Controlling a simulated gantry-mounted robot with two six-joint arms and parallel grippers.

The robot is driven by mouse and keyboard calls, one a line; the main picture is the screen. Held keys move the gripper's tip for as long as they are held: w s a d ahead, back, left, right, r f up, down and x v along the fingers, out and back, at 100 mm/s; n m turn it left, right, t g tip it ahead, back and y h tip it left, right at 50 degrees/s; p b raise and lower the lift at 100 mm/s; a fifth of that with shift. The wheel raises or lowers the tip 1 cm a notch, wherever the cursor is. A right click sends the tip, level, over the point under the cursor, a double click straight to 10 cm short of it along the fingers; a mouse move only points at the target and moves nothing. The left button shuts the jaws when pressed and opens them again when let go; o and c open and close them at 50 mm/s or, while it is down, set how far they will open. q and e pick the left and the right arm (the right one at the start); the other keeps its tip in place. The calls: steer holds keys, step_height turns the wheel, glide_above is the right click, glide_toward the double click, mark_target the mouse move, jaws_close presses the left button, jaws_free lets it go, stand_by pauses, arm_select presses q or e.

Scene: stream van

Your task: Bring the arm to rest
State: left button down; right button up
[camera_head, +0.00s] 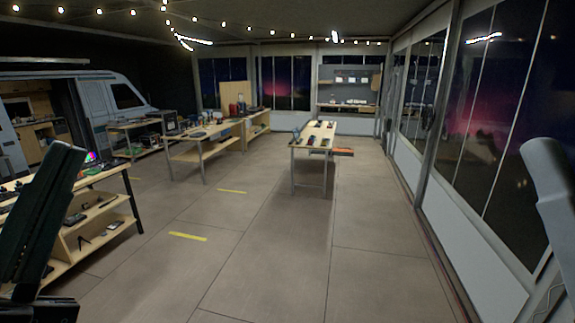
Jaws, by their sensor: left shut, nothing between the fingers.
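A pale grey link of my right arm shows at the right edge. My right gripper is out of view.
A table (314,145) with small items stands mid-room. Longer benches (200,150) are behind at left, near a grey van (115,95). Windows (490,120) line the right side. The central floor (260,250) is clear, with yellow strips on it.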

arm_select(q)
steer(key=s+r+n+p, duration=0.3)
steer(key=r+n+p, duration=0.7)
steer(key=r+p, duration=0.9)
step_height(320, 180, down, 46)
steer(key=b, duration=4.7)
steer(key=shift+a+t, duration=0.15)
steer(key=shift+t, duration=0.15)
steer(key=shift+s+f+b, duration=0.1)
steer(key=shift+s+b, duration=0.05)
steer(key=shift+b, duration=0.15)
